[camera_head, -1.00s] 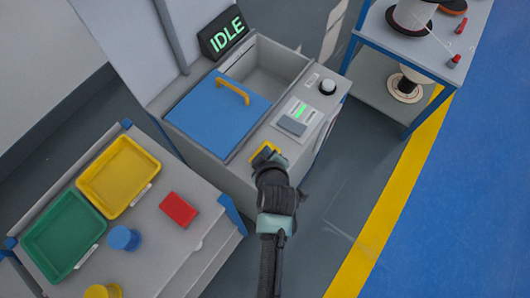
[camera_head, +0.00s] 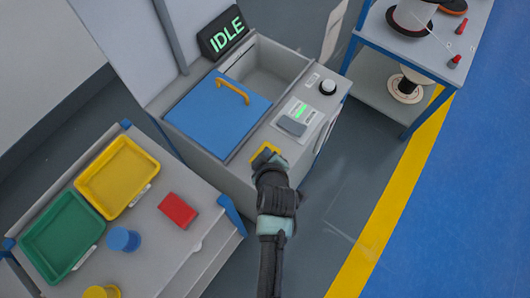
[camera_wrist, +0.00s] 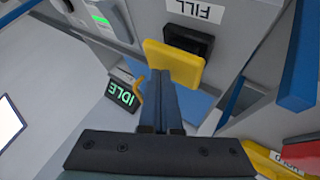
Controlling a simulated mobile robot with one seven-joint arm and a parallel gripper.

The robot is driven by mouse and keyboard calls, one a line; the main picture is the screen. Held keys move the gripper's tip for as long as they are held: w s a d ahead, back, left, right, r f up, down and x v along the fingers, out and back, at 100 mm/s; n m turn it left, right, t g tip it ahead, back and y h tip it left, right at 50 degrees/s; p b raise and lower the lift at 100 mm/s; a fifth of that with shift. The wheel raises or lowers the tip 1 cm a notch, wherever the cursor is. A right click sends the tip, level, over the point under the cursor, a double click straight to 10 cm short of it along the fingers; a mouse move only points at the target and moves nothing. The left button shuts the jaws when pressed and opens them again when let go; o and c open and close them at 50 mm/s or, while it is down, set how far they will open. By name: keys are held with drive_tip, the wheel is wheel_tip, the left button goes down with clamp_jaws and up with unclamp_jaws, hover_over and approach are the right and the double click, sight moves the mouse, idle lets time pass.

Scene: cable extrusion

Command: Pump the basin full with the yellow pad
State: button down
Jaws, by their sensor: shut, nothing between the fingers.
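The yellow pad (camera_head: 264,151) is on the front of the grey machine, mostly behind my gripper (camera_head: 270,160) in the head view. In the wrist view the yellow pad (camera_wrist: 174,60) stands out from a black mount below a FILL label (camera_wrist: 195,10). My gripper (camera_wrist: 160,76) is shut and empty, its fingertips at the pad's edge. I cannot tell whether they press on it. The basin (camera_head: 268,68) in the machine top is partly covered by a blue lid (camera_head: 215,105) with a yellow handle. Its visible part looks grey and empty.
A display (camera_head: 224,36) reads IDLE. A side table (camera_head: 165,240) with trays stands at left. A spool shelf (camera_head: 375,80) stands at right.

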drive_tip(key=shift+s+f+b, duration=0.1)
drive_tip(key=shift+f+b, duration=0.65)
drive_tip(key=shift+f, duration=0.3)
idle(0.5)
idle(0.4)
drive_tip(key=shift+r+p, duration=1.7)
drive_tip(key=shift+r, duration=0.15)
wheel_tip(320, 180, up, 5)
drive_tip(key=p, duration=0.4)
drive_tip(key=shift+p, duration=0.35)
